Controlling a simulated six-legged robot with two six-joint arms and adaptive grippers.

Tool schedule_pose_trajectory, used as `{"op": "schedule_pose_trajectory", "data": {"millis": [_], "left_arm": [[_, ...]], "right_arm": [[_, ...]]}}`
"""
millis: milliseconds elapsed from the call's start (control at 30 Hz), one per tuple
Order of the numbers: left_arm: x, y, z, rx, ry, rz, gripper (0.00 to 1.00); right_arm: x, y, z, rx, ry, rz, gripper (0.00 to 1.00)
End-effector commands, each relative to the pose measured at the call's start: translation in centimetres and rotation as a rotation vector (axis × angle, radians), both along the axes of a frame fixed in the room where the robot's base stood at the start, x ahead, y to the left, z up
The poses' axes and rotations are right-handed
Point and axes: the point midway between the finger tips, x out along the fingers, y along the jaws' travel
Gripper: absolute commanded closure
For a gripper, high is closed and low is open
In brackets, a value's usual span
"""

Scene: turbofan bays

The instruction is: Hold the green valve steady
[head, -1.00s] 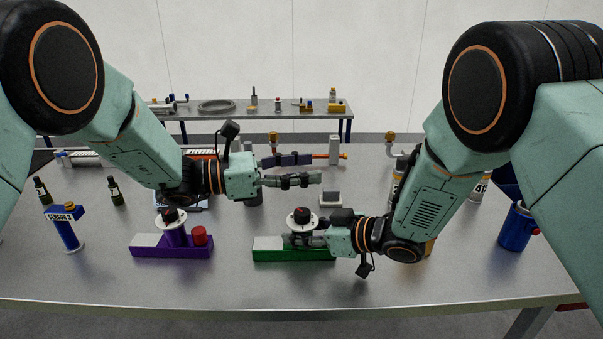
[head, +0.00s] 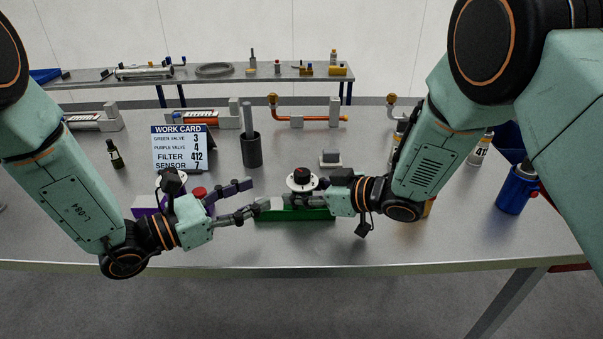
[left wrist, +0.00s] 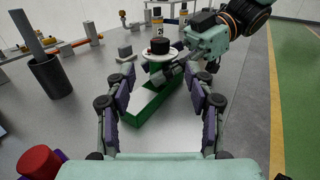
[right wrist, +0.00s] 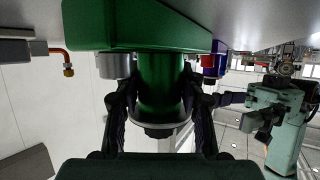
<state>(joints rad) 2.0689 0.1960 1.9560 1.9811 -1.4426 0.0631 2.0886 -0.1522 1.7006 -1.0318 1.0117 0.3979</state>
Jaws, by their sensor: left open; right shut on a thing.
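The green valve (head: 295,214) has a green base, a white dial plate and a black knob (head: 302,174). It stands upright on the table. My right gripper (right wrist: 160,88) is shut around its green upright body below the dial plate, coming from the right. My left gripper (head: 258,195) is open and empty, low beside the left end of the green base. In the left wrist view the green base (left wrist: 150,106) shows beyond and between the open fingers. Whether a left fingertip touches the base I cannot tell.
The purple valve (head: 147,212) with its red cap (head: 199,193) is partly hidden behind my left gripper. A work card (head: 180,152) reads green valve 3, purple valve 4. A dark cup (head: 251,151) and a small grey block (head: 330,158) stand behind. The front table strip is clear.

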Motion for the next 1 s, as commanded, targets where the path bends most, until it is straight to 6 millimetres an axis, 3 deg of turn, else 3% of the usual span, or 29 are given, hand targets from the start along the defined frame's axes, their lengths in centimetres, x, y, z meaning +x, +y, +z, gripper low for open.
{"op": "schedule_pose_trajectory", "data": {"millis": [167, 700, 1000], "left_arm": [[0.7, -1.3, -0.1, 0.006, -0.006, -0.005, 0.46], [5.5, -8.5, 0.0, 0.003, -0.006, -0.005, 0.46], [6.6, -10.0, 0.0, 0.002, -0.005, -0.002, 0.46]], "right_arm": [[-0.1, 0.0, -0.1, -0.002, 0.002, 0.0, 1.0], [0.0, 0.0, -0.1, -0.002, 0.002, 0.0, 1.0], [0.0, 0.0, -0.1, -0.001, 0.003, -0.001, 1.0]]}}
